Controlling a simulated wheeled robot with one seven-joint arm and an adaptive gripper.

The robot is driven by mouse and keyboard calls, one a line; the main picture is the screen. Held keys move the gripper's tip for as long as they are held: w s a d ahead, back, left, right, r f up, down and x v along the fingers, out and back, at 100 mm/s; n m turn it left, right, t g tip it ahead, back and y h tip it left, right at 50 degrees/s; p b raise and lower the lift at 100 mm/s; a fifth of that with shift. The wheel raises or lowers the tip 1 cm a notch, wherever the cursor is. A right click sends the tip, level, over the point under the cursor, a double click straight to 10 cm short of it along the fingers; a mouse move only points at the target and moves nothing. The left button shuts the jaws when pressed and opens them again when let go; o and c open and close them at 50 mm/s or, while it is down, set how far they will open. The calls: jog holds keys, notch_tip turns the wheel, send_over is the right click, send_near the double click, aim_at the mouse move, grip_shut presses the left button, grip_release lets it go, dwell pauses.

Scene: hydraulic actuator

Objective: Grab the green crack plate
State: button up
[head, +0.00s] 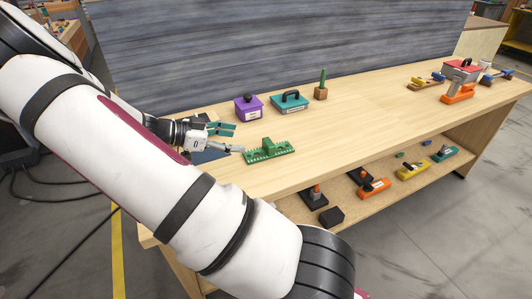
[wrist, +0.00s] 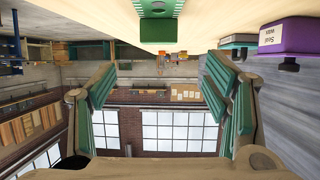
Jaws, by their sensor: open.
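The green crack plate (head: 268,151) lies on the wooden workbench near its front left, a flat toothed piece with a raised block in the middle. In the wrist view, which looks upside down, the green plate (wrist: 158,22) is at the top centre. My gripper (head: 234,139) is low over the bench, just left of the plate, its fingers pointing right toward it. The gripper (wrist: 165,90) is open, with green-padded fingers wide apart and nothing between them. The plate appears apart from the fingers.
Several tools and a grey-red box (head: 461,71) are at the far right. The bench's middle is clear. A lower shelf holds orange and yellow tools (head: 373,186).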

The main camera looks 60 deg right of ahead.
aim_at(265, 143)
jog(key=x, duration=1.2)
jog(key=shift+a+f, duration=0.1)
jog(key=shift+f, duration=0.15)
jog(key=c, duration=1.6)
jog(key=shift+o, duration=0.2)
jog(key=shift+r, duration=0.1)
